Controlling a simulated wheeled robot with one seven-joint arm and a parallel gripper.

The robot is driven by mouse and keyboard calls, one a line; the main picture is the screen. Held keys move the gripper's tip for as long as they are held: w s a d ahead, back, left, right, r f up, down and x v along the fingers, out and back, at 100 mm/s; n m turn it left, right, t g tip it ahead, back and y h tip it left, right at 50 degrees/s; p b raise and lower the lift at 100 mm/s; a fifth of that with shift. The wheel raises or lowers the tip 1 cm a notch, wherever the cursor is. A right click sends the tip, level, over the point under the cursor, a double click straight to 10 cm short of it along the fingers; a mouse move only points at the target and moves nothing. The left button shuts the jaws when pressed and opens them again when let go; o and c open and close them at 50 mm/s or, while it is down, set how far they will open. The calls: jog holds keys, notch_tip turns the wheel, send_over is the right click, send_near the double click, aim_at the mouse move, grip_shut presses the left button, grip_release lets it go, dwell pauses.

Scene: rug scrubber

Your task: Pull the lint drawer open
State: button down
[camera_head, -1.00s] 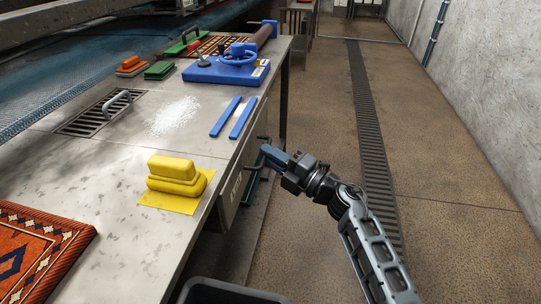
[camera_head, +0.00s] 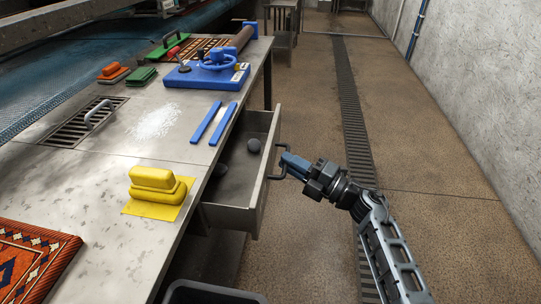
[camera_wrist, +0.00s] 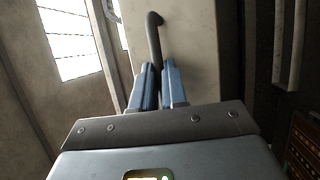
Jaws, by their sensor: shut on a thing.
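The lint drawer (camera_head: 262,193) is a grey metal drawer in the side of the bench, and it stands well out from the bench. My gripper (camera_head: 285,160) is shut on the dark bar handle (camera_head: 277,175) on the drawer front. In the wrist view the blue fingers (camera_wrist: 158,88) close around the curved handle (camera_wrist: 154,38), with the pale drawer front behind it.
A dark bin (camera_head: 212,292) stands below the drawer. The floor to the right is clear up to the wall.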

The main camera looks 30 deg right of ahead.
jog(key=s+d, duration=0.4)
jog(key=d, duration=0.2)
jog(key=shift+s+p, duration=0.2)
jog(key=shift+p, duration=0.25)
jog(key=c, duration=1.2)
grip_release()
jog(key=shift+b+v, duration=0.3)
jog(key=shift+v, duration=3.6)
